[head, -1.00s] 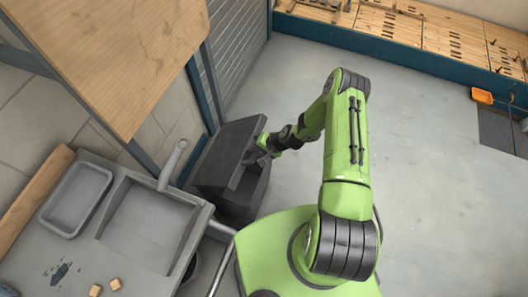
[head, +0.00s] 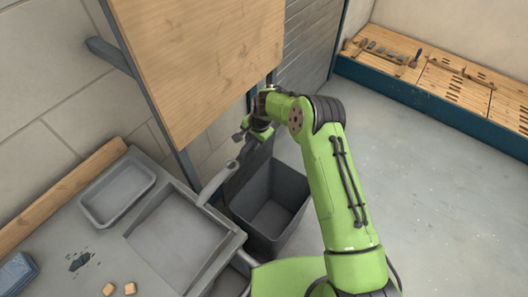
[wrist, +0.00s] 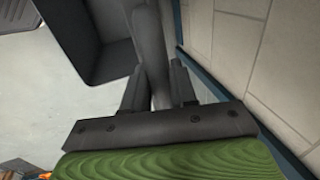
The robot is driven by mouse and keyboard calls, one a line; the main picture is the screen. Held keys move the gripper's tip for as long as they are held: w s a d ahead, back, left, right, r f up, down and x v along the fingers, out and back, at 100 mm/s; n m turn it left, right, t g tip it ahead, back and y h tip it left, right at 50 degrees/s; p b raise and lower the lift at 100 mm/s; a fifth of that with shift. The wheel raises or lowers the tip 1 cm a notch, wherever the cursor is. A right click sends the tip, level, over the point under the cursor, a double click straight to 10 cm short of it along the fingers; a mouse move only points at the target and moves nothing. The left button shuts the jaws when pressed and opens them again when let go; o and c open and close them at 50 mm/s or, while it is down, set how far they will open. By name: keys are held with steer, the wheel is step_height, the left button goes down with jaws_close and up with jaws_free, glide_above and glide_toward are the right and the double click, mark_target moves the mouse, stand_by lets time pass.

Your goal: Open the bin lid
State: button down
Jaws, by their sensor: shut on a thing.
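The dark grey bin (head: 291,215) stands on the floor beside the sink counter, and I can see into its empty inside. Its lid (head: 246,172) is swung up and stands steeply at the bin's back left side, near the wall. My gripper (head: 252,133) is at the lid's upper edge, partly hidden by my arm. In the wrist view the lid (wrist: 150,40) shows edge-on between the two fingers of my gripper (wrist: 157,80), which is shut on it. The bin (wrist: 108,62) opens at the upper left there.
A grey counter (head: 97,262) with a sink basin (head: 172,243) and a faucet (head: 215,185) is close to the bin's left. A wooden board (head: 200,60) is upright behind my gripper. The floor (head: 430,200) on the right is clear.

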steer(key=shift+w+a+f, duration=0.2)
steer(key=shift+a+f, duration=0.1)
steer(key=shift+a, duration=0.25)
steer(key=c, duration=1.2)
jaws_free()
steer(key=shift+o, duration=0.9)
steer(key=shift+w, duration=0.2)
steer(key=shift+r, duration=0.15)
steer(key=v, duration=1.5)
steer(key=shift+r+p, duration=0.3)
steer(key=shift+p, duration=0.15)
